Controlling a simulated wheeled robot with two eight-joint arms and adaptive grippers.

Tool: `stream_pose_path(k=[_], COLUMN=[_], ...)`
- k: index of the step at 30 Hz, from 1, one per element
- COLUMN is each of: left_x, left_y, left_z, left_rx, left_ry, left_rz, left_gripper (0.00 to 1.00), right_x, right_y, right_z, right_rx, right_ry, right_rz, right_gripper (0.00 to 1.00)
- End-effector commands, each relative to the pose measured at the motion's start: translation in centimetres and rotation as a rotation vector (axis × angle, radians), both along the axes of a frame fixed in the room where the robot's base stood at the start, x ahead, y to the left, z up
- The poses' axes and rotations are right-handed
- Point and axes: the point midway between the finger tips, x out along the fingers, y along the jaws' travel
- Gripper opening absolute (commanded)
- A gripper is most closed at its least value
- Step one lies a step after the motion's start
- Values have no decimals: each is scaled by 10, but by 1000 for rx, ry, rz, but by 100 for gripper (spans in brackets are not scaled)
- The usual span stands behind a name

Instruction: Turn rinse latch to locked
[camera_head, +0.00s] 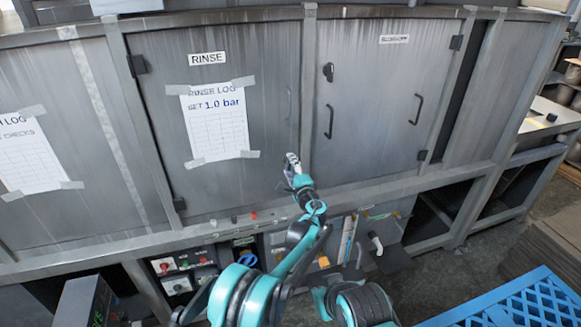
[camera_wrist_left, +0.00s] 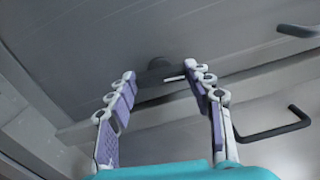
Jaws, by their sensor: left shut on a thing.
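The rinse door (camera_head: 262,120) is a grey metal door under a "RINSE" label (camera_head: 208,58). My left gripper (camera_head: 292,162) is at the door's lower right edge, by the frame post. In the left wrist view my left gripper (camera_wrist_left: 160,74) has its fingertips around a dark rounded piece, the rinse latch (camera_wrist_left: 158,66), at the door edge. The gripper is shut on the latch. In the head view the gripper hides the latch, and I cannot tell its exact angle. My right gripper is not in view.
A second door (camera_head: 370,110) to the right has a dark latch (camera_head: 328,72) and black handles (camera_head: 418,109). Below is a ledge with small buttons (camera_head: 253,215) and a blue knob (camera_head: 247,259). A blue crate (camera_head: 540,300) stands at the lower right.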

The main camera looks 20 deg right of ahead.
Motion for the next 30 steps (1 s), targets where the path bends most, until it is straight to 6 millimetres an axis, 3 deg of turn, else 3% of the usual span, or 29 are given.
stream_pose_path(k=[9,26,27,29,30], left_x=[0,0,0,0,0], left_y=[1,1,1,1,1], left_z=[0,-1,-1,-1,-1], left_rx=[-128,-159,-159,-158,-158], left_ry=[-4,-6,-6,-6,-6], left_rz=[1,1,1,1,1], left_gripper=[23,22,57,72,72], right_x=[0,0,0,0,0], right_y=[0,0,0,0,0], right_z=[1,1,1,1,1], right_rx=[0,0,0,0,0], right_ry=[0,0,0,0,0], right_rz=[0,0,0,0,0], right_gripper=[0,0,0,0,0])
